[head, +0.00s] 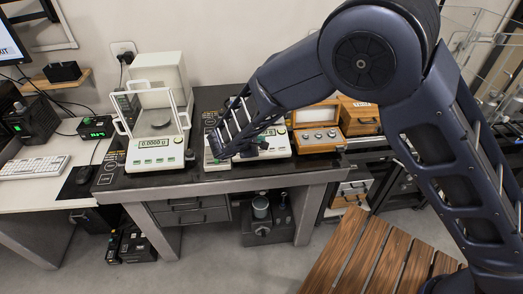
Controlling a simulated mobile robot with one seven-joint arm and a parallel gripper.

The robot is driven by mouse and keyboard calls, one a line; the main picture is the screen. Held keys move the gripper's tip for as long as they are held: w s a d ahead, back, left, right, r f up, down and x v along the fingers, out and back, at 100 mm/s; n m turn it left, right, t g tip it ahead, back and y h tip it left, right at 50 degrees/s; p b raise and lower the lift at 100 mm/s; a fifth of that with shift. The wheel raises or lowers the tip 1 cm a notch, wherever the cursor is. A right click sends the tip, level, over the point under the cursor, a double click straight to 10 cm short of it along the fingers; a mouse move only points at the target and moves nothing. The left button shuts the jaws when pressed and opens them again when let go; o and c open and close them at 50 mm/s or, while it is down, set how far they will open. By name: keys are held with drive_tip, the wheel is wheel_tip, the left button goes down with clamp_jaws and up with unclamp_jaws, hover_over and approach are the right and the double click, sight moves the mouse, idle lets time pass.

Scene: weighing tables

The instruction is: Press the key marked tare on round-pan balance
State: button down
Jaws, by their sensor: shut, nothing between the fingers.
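A white balance (158,164) stands on the dark table at left, with a clear draft shield, a round pan (161,124) and a display (155,143) reading 0.0000. A second pale balance (276,146) stands to its right, mostly hidden behind my arm; its pan shape cannot be made out. My gripper (219,149) is shut and empty, at the left front of this second balance. I cannot tell whether it touches the balance. Key markings are too small to read, so the tare key cannot be picked out.
An open wooden box (318,115) of weights stands right of the second balance, with another wooden box (360,117) behind. A white desk with a keyboard (32,168) is at left. A slatted wooden surface (365,255) is at front right. The floor before the table is clear.

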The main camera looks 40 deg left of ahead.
drive_tip(key=shift+w+a+f, duration=0.15)
drive_tip(key=shift+f, duration=0.6)
drive_tip(key=shift+w+a+f, duration=0.15)
drive_tip(key=shift+f, duration=0.55)
drive_tip(key=shift+w+a+f, duration=0.15)
drive_tip(key=shift+f, duration=0.6)
drive_tip(key=shift+f, duration=0.1)
idle(0.4)
drive_tip(key=shift+w+a+f, duration=0.1)
drive_tip(key=shift+f, duration=0.2)
drive_tip(key=shift+w+a+f, duration=0.1)
drive_tip(key=shift+f, duration=0.25)
idle(0.7)
drive_tip(key=shift+r, duration=0.1)
drive_tip(key=shift+s+d+r, duration=0.2)
drive_tip(key=shift+r, duration=0.45)
drive_tip(key=shift+r, duration=0.1)
drive_tip(key=shift+s+d+r, duration=0.15)
drive_tip(key=shift+r, duration=0.6)
drive_tip(key=shift+s+d+r, duration=0.2)
drive_tip(key=shift+r, duration=0.6)
drive_tip(key=shift+s+d+r, duration=0.15)
drive_tip(key=shift+r, duration=0.6)
